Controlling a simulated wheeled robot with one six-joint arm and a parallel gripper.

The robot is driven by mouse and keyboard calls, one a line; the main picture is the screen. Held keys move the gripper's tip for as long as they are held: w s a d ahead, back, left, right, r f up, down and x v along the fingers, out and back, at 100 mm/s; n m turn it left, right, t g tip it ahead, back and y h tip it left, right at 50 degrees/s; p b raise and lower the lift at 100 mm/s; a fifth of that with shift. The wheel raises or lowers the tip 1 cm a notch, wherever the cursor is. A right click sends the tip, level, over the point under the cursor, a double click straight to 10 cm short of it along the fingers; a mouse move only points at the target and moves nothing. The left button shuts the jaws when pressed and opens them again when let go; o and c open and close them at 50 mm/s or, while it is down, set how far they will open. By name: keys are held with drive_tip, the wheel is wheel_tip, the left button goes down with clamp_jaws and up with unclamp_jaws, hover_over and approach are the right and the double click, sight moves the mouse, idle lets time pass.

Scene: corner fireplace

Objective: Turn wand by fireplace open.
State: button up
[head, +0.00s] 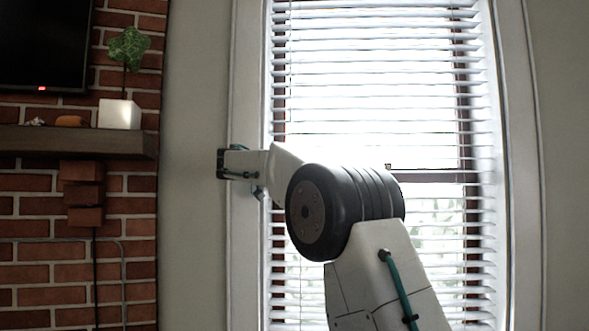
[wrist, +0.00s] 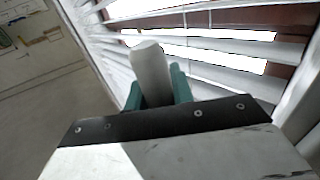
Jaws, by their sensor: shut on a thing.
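The window blind (head: 375,110) hangs in a white frame, right of the brick fireplace. Its slats show bright gaps between them. In the wrist view the wand (wrist: 149,70) is a pale grey cylinder standing between the teal fingers of my gripper (wrist: 156,88), which is shut on it. The blind slats (wrist: 220,50) are close to the right of the wand in that view. In the head view my arm covers the left and lower middle of the window, and I cannot make out my gripper's fingers there.
The mantel shelf (head: 75,140) holds a white cube planter (head: 119,114) and small orange things. A dark screen (head: 42,40) hangs above it. The grey wall (head: 193,80) between fireplace and window is bare.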

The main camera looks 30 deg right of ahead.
drive_tip(key=shift+r+m+g, duration=0.1)
drive_tip(key=shift+m+g, duration=0.4)
drive_tip(key=shift+g, duration=0.3)
drive_tip(key=o, duration=1)
drive_tip(key=a, duration=0.8)
drive_tip(key=shift+w, duration=0.1)
